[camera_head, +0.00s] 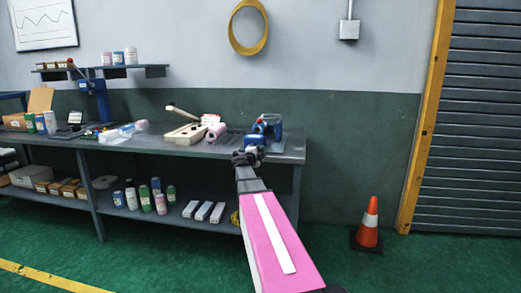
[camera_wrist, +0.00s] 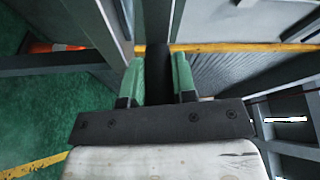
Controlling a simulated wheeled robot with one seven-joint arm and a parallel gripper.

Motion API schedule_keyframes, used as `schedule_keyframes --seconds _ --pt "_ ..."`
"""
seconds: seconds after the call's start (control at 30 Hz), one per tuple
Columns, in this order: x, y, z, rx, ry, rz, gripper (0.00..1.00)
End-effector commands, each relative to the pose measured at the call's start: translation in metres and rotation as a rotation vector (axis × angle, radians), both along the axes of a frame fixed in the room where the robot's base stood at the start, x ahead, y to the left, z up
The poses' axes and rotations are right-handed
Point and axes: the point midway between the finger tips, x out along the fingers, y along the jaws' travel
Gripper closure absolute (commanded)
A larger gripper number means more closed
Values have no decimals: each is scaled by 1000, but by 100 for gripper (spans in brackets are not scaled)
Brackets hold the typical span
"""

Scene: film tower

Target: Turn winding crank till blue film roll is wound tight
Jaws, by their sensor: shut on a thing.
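A blue device with a round, roll-like blue part (camera_head: 268,124) stands at the right end of the workbench. I cannot tell how tightly any film on it is wound. My gripper (camera_head: 246,156) is at the bench's front edge, just in front of and below this device. In the wrist view, my gripper (camera_wrist: 158,78) has green finger pads on either side of a dark upright bar (camera_wrist: 157,65), and it is shut on that bar. The bar appears to be the winding crank's handle. The rest of the crank is hidden or too small to make out.
The grey workbench (camera_head: 292,156) holds a pink roll (camera_head: 215,132) and a beige tool (camera_head: 186,134) left of the device. Bottles and boxes fill the lower shelf.

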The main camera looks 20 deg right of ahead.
Motion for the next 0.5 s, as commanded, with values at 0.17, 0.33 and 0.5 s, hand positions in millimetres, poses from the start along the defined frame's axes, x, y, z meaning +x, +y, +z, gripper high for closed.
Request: schedule_keyframes --seconds 0.17,0.33,0.5 --pt "0 0 -12 136 -90 -1 100" --pt "1 2 -22 251 -169 -1 100" --pt "2 4 -29 342 -231 -1 100"
